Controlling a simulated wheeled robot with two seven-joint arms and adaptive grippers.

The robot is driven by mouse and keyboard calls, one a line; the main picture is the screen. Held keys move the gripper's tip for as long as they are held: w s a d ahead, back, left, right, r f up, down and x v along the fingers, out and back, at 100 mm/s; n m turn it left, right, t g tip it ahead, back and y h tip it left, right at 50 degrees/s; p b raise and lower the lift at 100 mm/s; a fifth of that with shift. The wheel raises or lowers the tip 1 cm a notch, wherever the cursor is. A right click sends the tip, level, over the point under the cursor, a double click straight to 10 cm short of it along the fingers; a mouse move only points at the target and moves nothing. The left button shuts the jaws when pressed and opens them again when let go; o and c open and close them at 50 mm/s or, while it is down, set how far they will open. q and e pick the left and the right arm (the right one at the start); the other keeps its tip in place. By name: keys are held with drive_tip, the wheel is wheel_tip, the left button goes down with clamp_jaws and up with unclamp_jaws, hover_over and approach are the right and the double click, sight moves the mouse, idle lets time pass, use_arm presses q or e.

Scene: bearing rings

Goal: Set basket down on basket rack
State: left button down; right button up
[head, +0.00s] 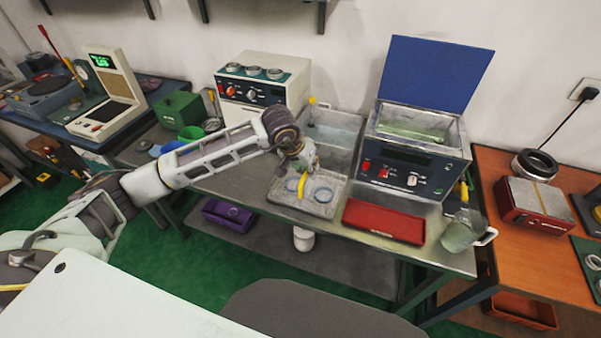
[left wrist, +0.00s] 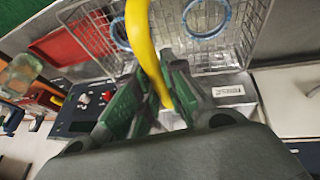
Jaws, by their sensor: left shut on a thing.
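The basket shows in the left wrist view as a wire-mesh basket (left wrist: 178,57) with blue rings in it and a yellow handle (left wrist: 146,45). In the head view its yellow handle (head: 302,184) stands below my left gripper (head: 300,166), with two blue rings (head: 323,195) beside it. My left gripper (left wrist: 160,100) is shut on the handle. A grey, shallow, rack-like tray (head: 328,212) lies beneath the basket on the steel bench. I cannot tell whether the basket touches it. My right gripper is not in view.
A cleaner tank (head: 412,165) with a raised blue lid stands behind right, beside a water basin (head: 345,117). A red tray (head: 384,221) lies right of the grey tray. A glass jug (head: 460,236) stands near the bench's right end. A white control box (head: 262,80) stands behind.

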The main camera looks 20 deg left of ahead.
use_arm(q)
drive_tip(key=shift+n, duration=0.4)
drive_tip(key=w+r, duration=0.1)
drive_tip(key=w, duration=0.2)
drive_tip(key=w+d+r, duration=0.1)
drive_tip(key=shift+w+r+p, duration=0.3)
drive_tip(key=shift+w, duration=0.1)
drive_tip(key=a, duration=0.1)
drive_tip(key=a+f, duration=0.1)
drive_tip(key=a, duration=0.1)
drive_tip(key=shift+w+a+f, duration=0.15)
drive_tip(key=shift+w, duration=0.1)
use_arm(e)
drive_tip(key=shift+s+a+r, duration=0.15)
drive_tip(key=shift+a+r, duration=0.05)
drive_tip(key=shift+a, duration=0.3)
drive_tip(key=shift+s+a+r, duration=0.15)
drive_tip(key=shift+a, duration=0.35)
